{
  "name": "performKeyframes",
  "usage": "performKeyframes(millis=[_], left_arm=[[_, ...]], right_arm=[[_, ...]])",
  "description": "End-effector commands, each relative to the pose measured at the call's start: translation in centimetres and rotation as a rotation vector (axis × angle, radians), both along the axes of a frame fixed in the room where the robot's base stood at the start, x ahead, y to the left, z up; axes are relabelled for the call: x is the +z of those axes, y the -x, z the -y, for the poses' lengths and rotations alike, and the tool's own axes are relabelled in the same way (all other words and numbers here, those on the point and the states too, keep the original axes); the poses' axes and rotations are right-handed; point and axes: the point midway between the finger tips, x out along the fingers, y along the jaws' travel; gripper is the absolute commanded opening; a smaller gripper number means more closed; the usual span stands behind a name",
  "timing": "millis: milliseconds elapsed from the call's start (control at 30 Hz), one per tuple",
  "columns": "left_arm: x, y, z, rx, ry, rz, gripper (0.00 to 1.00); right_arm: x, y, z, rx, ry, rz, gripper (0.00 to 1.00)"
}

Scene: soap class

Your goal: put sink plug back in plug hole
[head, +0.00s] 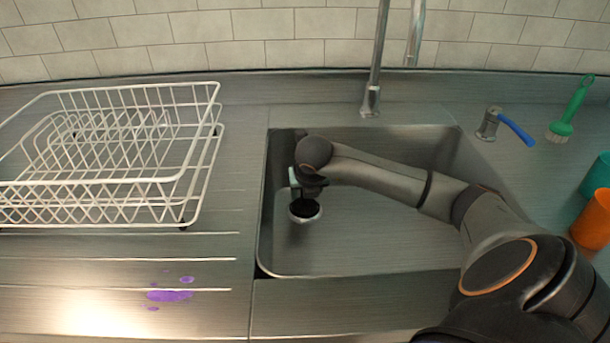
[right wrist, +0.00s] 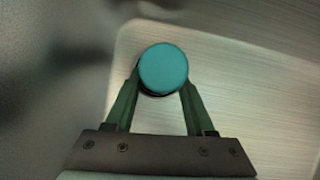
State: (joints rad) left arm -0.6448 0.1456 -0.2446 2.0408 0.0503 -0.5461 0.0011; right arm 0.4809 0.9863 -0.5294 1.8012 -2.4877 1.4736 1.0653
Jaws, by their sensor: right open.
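My right arm reaches from the right into the steel sink (head: 380,235), with its gripper (head: 296,190) low over the left part of the basin. A dark round plug hole with a pale rim (head: 305,211) shows just below the gripper in the head view. In the right wrist view, a round teal sink plug (right wrist: 163,68) lies between the tips of the two green fingers of my right gripper (right wrist: 160,85). The jaws are open around it. A dark edge shows under the plug; I cannot tell whether it sits in the hole. My left gripper is not in view.
A white wire dish rack (head: 100,205) stands left of the sink. A faucet (head: 371,95) rises behind the basin. A blue-handled lever (head: 515,128), a green brush (head: 572,110) and orange (head: 594,217) and teal cups (head: 598,172) stand at right. Purple soap spots (head: 168,296) lie front left.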

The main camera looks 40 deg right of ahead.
Motion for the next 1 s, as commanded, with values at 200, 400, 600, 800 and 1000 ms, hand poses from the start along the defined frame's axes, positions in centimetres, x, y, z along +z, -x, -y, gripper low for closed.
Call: performKeyframes(millis=[200,400,600,800,1000], left_arm=[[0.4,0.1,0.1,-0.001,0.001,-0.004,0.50],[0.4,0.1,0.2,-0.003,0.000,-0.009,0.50],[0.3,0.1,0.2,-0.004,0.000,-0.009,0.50],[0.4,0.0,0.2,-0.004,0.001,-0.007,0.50],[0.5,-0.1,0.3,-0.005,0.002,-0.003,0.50]], right_arm=[[4.7,1.9,-1.3,0.001,0.002,0.004,0.54],[7.5,3.1,-2.1,0.000,0.001,0.003,0.54],[8.5,3.7,-2.5,-0.001,0.001,0.001,0.54],[8.5,3.7,-2.5,-0.001,0.000,0.000,0.54],[8.5,3.7,-2.5,-0.001,0.000,0.000,0.54]])
